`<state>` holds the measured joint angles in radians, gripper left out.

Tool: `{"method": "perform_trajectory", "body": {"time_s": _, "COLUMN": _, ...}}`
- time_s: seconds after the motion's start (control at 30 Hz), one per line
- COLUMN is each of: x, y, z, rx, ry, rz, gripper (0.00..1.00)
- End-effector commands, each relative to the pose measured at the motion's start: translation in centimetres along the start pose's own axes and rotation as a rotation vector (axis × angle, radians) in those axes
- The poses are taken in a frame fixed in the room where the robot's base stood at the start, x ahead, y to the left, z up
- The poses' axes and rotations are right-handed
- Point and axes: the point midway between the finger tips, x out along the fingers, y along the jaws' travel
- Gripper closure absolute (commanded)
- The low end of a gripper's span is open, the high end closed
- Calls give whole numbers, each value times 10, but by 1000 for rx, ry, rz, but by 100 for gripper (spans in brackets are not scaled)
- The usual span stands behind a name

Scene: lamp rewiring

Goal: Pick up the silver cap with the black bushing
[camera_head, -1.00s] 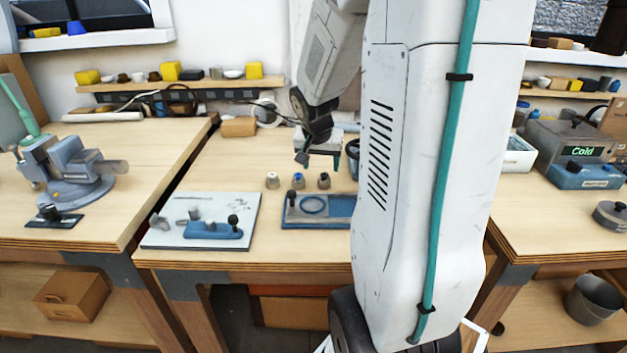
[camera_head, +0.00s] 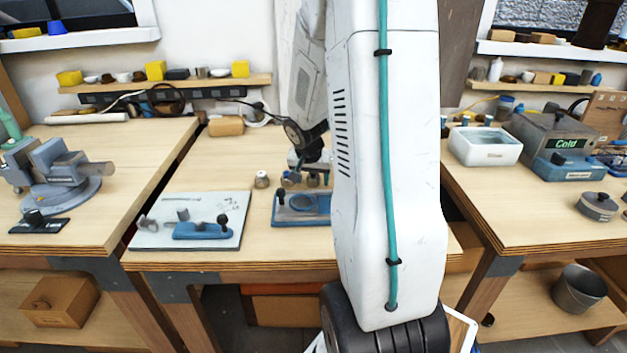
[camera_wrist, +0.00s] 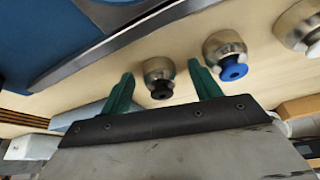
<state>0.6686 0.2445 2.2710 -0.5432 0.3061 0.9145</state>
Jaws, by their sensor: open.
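The silver cap with the black bushing (camera_wrist: 157,76) stands between the two green fingers of my gripper (camera_wrist: 161,72) in the wrist view. The fingers are apart, one on each side, and visible gaps separate them from the cap. In the head view the black-bushing cap (camera_head: 313,180) is partly hidden by my gripper and arm. A silver cap with a blue bushing (camera_wrist: 227,56) stands just outside the right finger in the wrist view. A silver cap with a white bushing (camera_wrist: 300,28) is farther right, cut by the frame edge. It also shows in the head view (camera_head: 262,179).
A blue fixture tray (camera_head: 287,212) lies in front of the caps. A pale board with a blue fixture (camera_head: 146,238) is to its left. A cardboard roll (camera_head: 226,126) lies at the back of the bench. A white bin (camera_head: 486,157) stands on the right bench.

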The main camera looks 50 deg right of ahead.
Motion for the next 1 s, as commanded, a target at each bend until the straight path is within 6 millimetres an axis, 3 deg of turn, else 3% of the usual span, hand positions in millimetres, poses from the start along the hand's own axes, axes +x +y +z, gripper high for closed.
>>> {"method": "perform_trajectory", "body": {"time_s": 0.13, "x": 0, "y": 0, "z": 0, "rx": 0, "ry": 0, "rz": 0, "gripper": 40}}
{"method": "perform_trajectory", "body": {"time_s": 0.3, "x": 0, "y": 0, "z": 0, "rx": 0, "ry": 0, "rz": 0, "gripper": 87}}
{"method": "perform_trajectory", "body": {"time_s": 0.73, "x": -7, "y": 0, "z": -3, "rx": 0, "ry": 3, "rz": 0, "gripper": 89}}
{"method": "perform_trajectory", "body": {"time_s": 0.87, "x": -20, "y": 0, "z": -9, "rx": 2, "ry": 5, "rz": 0, "gripper": 89}}
{"method": "perform_trajectory", "body": {"time_s": 1.0, "x": -47, "y": 0, "z": -20, "rx": 1, "ry": 7, "rz": -2, "gripper": 89}}
